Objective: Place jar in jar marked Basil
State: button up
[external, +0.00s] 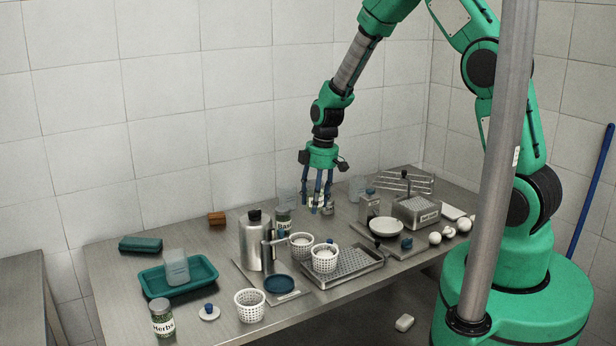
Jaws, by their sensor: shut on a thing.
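My gripper (318,206) points down at the back middle of the table, shut on a small jar-like thing (321,199). The fingers cover most of it, so its shape and any label are unclear. A labelled jar (283,222) stands just left of my gripper, partly behind the steel canister; its label is too small to read. I cannot make out the word Basil on any jar.
White perforated baskets (250,307) stand at the front and middle. A steel canister (250,241), a drip tray (352,268) and a teal tray (207,275) crowd the table. A scale with a white bowl (386,227) and a metal box (417,212) stand at right.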

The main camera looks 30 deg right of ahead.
aim_at(282, 208)
jog(key=shift+w, duration=0.1)
jog(key=w+a, duration=0.1)
jog(key=w, duration=0.4)
jog(key=w+a+f, duration=0.1)
jog(key=w, duration=0.4)
jog(key=w+a+p, duration=0.1)
jog(key=w, duration=0.4)
jog(key=shift+w+f, duration=0.25)
jog(key=shift+w, duration=0.05)
jog(key=shift+f, duration=1.75)
jog(key=shift+f, duration=0.1)
jog(key=o, duration=1.3)
